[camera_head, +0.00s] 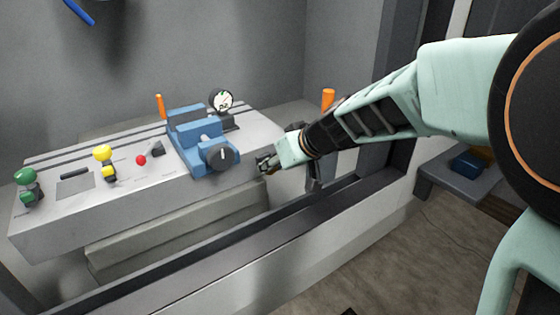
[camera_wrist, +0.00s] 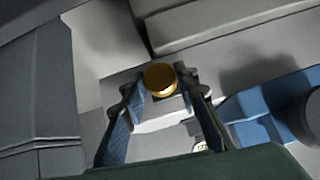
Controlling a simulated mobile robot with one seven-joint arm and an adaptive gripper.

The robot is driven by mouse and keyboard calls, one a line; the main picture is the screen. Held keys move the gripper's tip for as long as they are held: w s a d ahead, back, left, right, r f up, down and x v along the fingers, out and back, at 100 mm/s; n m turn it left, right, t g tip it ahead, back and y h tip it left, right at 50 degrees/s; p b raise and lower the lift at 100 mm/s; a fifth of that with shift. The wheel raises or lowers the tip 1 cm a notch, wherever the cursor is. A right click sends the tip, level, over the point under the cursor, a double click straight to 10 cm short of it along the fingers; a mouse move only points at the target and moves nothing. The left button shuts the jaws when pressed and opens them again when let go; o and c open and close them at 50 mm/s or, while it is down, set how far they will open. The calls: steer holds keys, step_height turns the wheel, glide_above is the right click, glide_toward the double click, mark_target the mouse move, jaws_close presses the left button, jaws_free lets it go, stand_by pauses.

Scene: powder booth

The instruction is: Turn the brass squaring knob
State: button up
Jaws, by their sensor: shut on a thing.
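The brass squaring knob (camera_wrist: 160,80) shows in the wrist view as a round gold-coloured disc between the tips of my two fingers. My gripper (camera_wrist: 158,92) is shut on it, one finger on each side. In the head view my gripper (camera_head: 266,163) is at the front right edge of the grey machine table (camera_head: 60,225), to the right of the blue vise. The knob itself is hidden behind my gripper in that view.
The blue vise (camera_head: 198,133) with a black round knob (camera_head: 221,156) stands close left of my gripper. A dial gauge (camera_head: 221,100) stands behind it. Green (camera_head: 26,176) and yellow (camera_head: 103,154) knobs are further left. A dark frame rail (camera_head: 230,250) runs in front.

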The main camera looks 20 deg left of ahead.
steer(key=m+g+y+b, duration=0.1)
steer(key=b, duration=0.1)
steer(key=g+y+b, duration=0.1)
steer(key=b, duration=0.2)
steer(key=shift+w+d+m+y, duration=0.2)
steer(key=shift+m+y, duration=0.1)
steer(key=shift+m, duration=0.1)
steer(key=o, duration=1.1)
steer(key=shift+a, duration=0.1)
steer(key=shift+o, duration=0.2)
steer(key=v, duration=1.2)
steer(key=shift+w, duration=0.15)
